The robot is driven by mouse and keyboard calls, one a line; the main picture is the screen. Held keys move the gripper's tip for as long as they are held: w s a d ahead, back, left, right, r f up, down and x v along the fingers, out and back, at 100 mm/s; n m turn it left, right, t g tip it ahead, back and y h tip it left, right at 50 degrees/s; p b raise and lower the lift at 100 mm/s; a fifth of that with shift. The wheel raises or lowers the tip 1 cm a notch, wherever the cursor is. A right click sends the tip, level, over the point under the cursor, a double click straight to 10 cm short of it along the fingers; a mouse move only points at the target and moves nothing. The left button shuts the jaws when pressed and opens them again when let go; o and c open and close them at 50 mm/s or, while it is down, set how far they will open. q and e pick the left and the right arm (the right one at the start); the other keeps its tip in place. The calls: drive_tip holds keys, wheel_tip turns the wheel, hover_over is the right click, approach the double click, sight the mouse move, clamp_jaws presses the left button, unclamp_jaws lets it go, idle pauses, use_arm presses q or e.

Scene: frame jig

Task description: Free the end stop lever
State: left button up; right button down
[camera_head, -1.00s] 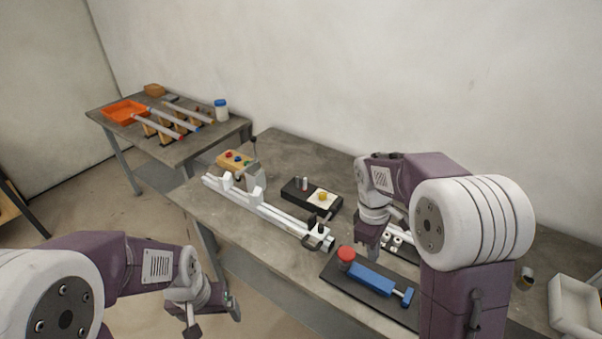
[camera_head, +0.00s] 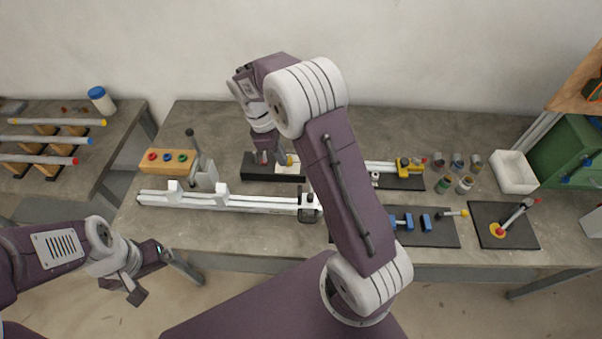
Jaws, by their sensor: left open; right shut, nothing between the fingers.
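The white frame jig rail (camera_head: 250,202) lies along the front of the middle table, with white upright blocks on its left half. Its end stop (camera_head: 307,204) is at the right end, with dark parts on it, close beside my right arm. Which of these parts is the lever, and how it is set, is too small to tell. My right gripper (camera_head: 271,158) is shut and empty, behind the rail at the black block (camera_head: 259,174); I cannot tell whether it touches. My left gripper (camera_head: 150,272) is open and empty, in front of the table at lower left.
Right of my arm are a dark mat with blue parts (camera_head: 440,238), small jars (camera_head: 457,162) and a white bin (camera_head: 514,172). The left front tabletop is clear.

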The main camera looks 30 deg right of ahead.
drive_tip(key=s+d+f+p, duration=0.1)
drive_tip(key=s+d+f, duration=0.2)
drive_tip(key=f, duration=0.6)
drive_tip(key=shift+d, duration=1.1)
